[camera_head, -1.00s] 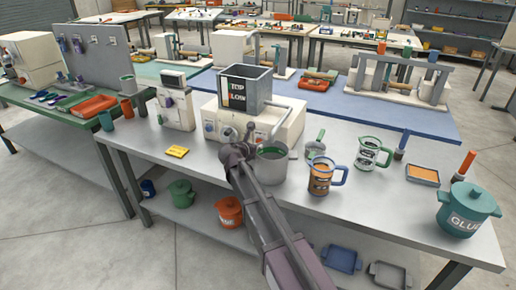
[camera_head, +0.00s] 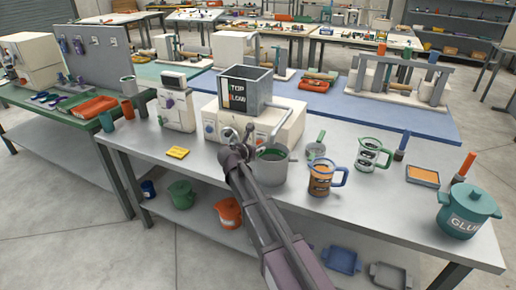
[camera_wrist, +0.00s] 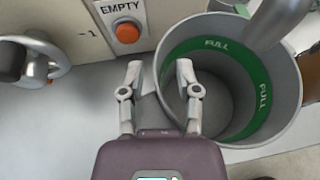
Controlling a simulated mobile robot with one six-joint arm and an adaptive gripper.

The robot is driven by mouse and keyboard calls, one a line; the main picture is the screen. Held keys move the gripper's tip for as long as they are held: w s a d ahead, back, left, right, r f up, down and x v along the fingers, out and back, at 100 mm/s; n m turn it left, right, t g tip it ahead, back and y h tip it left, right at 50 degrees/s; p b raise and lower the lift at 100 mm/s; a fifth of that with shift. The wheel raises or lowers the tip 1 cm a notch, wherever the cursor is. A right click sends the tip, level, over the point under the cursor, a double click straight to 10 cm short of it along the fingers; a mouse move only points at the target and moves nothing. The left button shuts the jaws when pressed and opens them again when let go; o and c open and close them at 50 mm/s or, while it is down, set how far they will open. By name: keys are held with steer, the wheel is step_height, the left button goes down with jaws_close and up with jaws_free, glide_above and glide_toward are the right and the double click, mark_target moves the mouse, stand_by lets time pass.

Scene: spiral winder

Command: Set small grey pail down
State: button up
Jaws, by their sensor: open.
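The small grey pail (camera_head: 271,170) stands upright on the grey bench in front of the white machine. In the wrist view the pail (camera_wrist: 291,110) is seen from above, with a green band marked FULL inside and nothing visible in its bottom. My gripper (camera_wrist: 158,75) is open. Its left finger is outside the pail and its right finger is inside, with the near-left rim between them. I cannot tell whether either finger touches the wall. In the head view my gripper (camera_head: 244,140) is small and partly hidden by my arm.
The white machine (camera_head: 290,122) with a grey hopper (camera_head: 246,88) stands close behind. A brown jug (camera_head: 320,180) and a measuring jug (camera_head: 371,155) stand to the right. A yellow pad (camera_head: 177,152) lies left. Bare bench lies at the front. A lidded GLUE pot (camera_head: 468,210) stands at far right.

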steer(key=p+v, duration=0.4)
steer(key=v, duration=0.7)
